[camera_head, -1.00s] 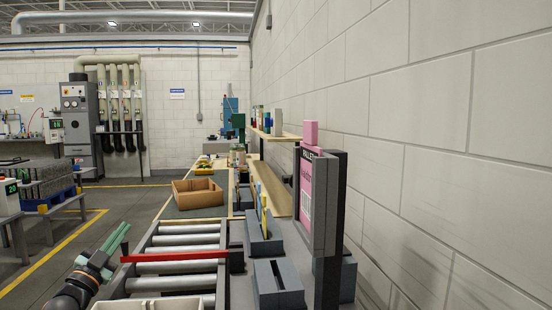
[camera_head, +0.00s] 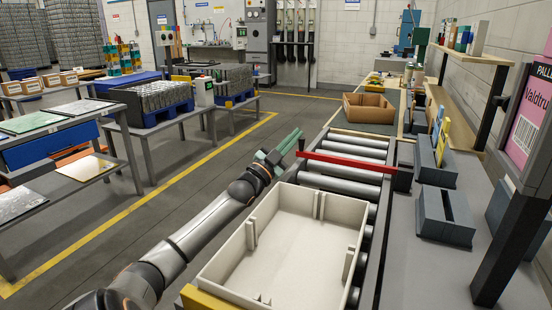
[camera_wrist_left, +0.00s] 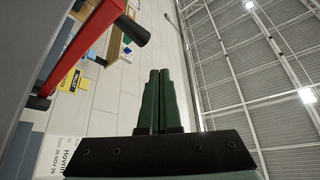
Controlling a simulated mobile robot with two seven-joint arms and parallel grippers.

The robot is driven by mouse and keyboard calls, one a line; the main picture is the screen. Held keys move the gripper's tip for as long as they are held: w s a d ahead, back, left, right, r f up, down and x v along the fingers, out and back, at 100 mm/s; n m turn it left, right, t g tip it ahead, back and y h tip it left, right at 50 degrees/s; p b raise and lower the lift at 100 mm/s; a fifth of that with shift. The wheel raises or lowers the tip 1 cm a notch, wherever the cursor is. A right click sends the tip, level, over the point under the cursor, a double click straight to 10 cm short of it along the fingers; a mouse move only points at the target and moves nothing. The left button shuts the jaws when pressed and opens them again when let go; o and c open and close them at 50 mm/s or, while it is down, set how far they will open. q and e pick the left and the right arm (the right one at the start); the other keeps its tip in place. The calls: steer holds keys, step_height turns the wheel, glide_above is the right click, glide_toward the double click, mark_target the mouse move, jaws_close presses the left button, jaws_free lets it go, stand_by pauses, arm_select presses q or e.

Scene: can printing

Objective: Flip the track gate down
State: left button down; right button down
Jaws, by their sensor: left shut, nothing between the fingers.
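The track gate is a red bar (camera_head: 345,163) lying across the roller track, from a dark block on the right to a black end knob (camera_head: 301,142) on the left. In the left wrist view the red bar (camera_wrist_left: 82,52) crosses the upper left, with a black knob (camera_wrist_left: 131,30) near its end. My left gripper (camera_head: 291,139), with green fingers, is beside the gate's left end; touching cannot be told in the head view. Its fingers are shut and empty in the left wrist view (camera_wrist_left: 153,75), apart from the knob. My right gripper is not in view.
A cream tray (camera_head: 223,279) sits on the rollers on the near side of the gate. A cardboard box (camera_head: 367,112) is beyond the track. Grey slotted blocks (camera_head: 445,216) stand to the right. Open floor lies left of the track.

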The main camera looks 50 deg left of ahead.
arm_select(q)
steer(key=v, duration=0.9)
steer(key=shift+p, duration=0.4)
steer(key=shift+s, duration=0.15)
